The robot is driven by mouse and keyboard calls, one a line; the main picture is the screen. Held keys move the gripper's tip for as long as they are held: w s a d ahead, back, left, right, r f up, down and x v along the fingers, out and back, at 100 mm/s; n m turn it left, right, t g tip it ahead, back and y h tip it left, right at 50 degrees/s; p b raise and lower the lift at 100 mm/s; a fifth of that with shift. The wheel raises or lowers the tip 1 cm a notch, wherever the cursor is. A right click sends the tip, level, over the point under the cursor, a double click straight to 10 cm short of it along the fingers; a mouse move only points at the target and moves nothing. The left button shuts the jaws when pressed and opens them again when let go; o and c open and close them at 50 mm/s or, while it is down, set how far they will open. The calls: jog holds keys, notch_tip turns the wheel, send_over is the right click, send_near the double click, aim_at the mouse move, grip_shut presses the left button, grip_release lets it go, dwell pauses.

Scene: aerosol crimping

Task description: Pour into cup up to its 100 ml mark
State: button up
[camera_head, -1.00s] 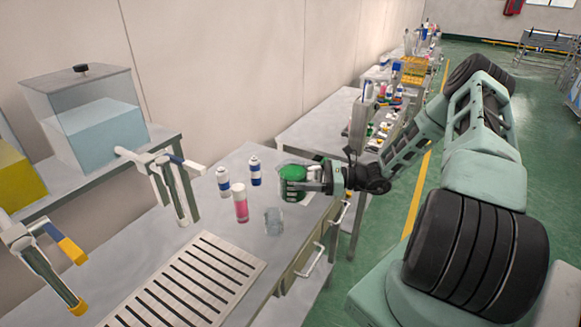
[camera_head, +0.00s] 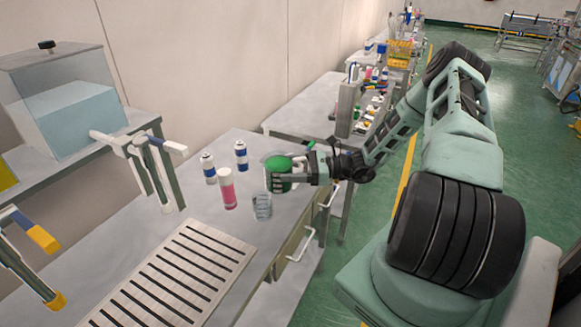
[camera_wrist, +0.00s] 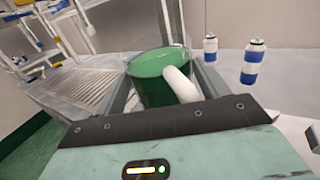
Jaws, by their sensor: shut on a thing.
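My gripper (camera_head: 292,178) is shut on a clear vessel holding green liquid (camera_head: 277,173), held above the table. In the wrist view the green vessel (camera_wrist: 157,75) sits between the two fingers, with a white rounded part across its near side. A clear, empty-looking cup (camera_head: 262,207) stands on the table just below and slightly left of the held vessel. The cup's marks are too small to read. In the wrist view the cup cannot be made out, probably hidden behind the green vessel.
A pink bottle (camera_head: 227,188) stands close left of the cup. Two blue-and-white cans (camera_head: 208,168) (camera_head: 241,156) stand behind it. A tank of light blue liquid (camera_head: 75,115) stands at the left.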

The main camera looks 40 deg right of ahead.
jog(key=shift+f, duration=0.35)
jog(key=shift+r+h+p, duration=0.3)
jog(key=shift+r+p, duration=0.2)
jog(key=shift+p, duration=0.1)
jog(key=shift+s+d+r+n+g+h+p, duration=0.1)
jog(key=shift+r+n+g+h+p, duration=0.1)
jog(key=shift+r+g+h+p, duration=0.3)
jog(key=shift+d+r+n+g+h+p, duration=0.1)
jog(key=shift+n+g+p, duration=0.15)
jog(key=shift+p, duration=0.4)
jog(key=shift+r+g+h+p, duration=0.3)
jog(key=shift+h+p, duration=0.1)
jog(key=shift+p, duration=0.3)
jog(key=shift+d+f, duration=0.1)
jog(key=shift+f, duration=0.15)
jog(key=shift+r, duration=0.1)
jog(key=shift+r+g+h+p, duration=0.35)
jog(key=shift+h+p, duration=0.25)
jog(key=shift+f+n, duration=0.15)
jog(key=shift+n, duration=0.1)
